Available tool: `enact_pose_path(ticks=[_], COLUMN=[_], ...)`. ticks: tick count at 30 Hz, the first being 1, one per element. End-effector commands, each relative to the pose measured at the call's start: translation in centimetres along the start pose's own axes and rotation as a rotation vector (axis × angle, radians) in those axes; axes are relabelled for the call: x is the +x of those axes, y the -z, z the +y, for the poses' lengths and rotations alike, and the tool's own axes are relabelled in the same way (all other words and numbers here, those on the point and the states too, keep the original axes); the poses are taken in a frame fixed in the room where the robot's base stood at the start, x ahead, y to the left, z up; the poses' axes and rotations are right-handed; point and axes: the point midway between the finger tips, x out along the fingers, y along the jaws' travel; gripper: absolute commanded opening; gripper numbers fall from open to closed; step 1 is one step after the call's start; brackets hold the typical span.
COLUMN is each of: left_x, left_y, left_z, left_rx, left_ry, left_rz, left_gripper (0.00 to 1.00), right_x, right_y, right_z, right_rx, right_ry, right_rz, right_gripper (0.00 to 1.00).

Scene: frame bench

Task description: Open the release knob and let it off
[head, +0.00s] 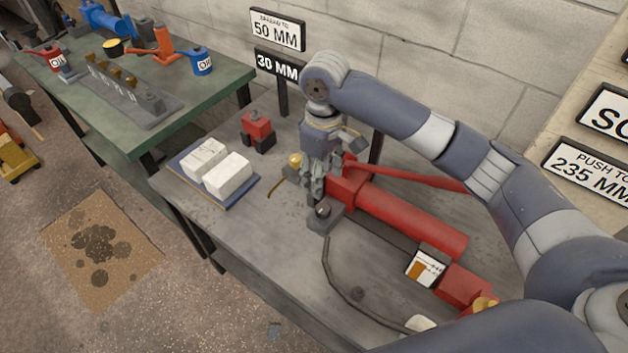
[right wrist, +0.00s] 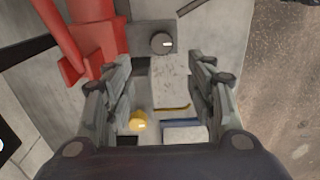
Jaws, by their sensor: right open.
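The red hand pump (head: 410,222) lies along the grey bench, with a long red lever (head: 410,178) above its body. A dark round knob (head: 323,210) sits on the grey block at the pump's near end. In the right wrist view the knob (right wrist: 162,43) shows a short white mark and lies beyond the fingertips, apart from them. My right gripper (head: 316,188) points down just above the block. In the right wrist view its fingers (right wrist: 162,70) are spread with nothing between them. My left gripper is out of view.
A yellow ball (head: 295,160) stands close beside the right gripper. White blocks on a blue board (head: 215,199) and a small red-and-black item (head: 257,131) lie to the left. A black hose (head: 333,272) runs along the bench front. Signs (head: 278,66) stand behind.

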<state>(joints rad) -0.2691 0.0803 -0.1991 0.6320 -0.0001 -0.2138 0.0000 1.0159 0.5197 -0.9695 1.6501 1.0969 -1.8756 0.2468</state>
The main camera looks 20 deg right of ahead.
Motion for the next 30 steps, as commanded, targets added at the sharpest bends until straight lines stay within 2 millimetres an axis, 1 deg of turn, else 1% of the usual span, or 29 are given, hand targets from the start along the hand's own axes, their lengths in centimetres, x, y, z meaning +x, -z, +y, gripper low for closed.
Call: enact_pose_path(ticks=[1, 3, 6, 9, 11, 14, 18, 21, 25, 30], left_x=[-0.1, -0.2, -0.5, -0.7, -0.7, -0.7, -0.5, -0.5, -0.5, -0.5], left_y=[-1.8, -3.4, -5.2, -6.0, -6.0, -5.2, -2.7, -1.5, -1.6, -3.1], left_z=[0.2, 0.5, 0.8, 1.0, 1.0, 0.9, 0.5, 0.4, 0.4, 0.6], left_rx=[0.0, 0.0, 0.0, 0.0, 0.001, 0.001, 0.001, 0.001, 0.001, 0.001], left_ry=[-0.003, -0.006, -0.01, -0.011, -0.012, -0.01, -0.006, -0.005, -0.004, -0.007], left_rz=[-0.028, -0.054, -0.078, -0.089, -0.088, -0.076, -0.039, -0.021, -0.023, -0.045], left_gripper=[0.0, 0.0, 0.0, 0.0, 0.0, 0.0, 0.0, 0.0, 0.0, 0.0], right_x=[0.4, 1.1, 2.8, 4.8, 6.0, 7.8, 9.6, 10.3, 10.7, 10.7], right_y=[-0.1, -0.1, -0.2, -0.2, -0.2, -0.2, -0.1, -0.1, -0.1, -0.1], right_z=[0.0, 0.0, 0.0, 0.0, 0.0, 0.0, 0.0, 0.0, 0.0, 0.0], right_rx=[0.0, 0.0, 0.001, 0.002, 0.001, 0.001, 0.001, 0.0, -0.001, -0.001], right_ry=[0.001, 0.001, 0.001, 0.002, 0.001, 0.001, 0.0, 0.0, 0.0, 0.0], right_rz=[-0.003, -0.005, -0.007, -0.006, -0.005, -0.005, -0.002, -0.002, 0.0, 0.0], right_gripper=[0.51, 0.51, 0.51, 0.51, 0.51, 0.51, 0.51, 0.51, 0.51, 0.51])
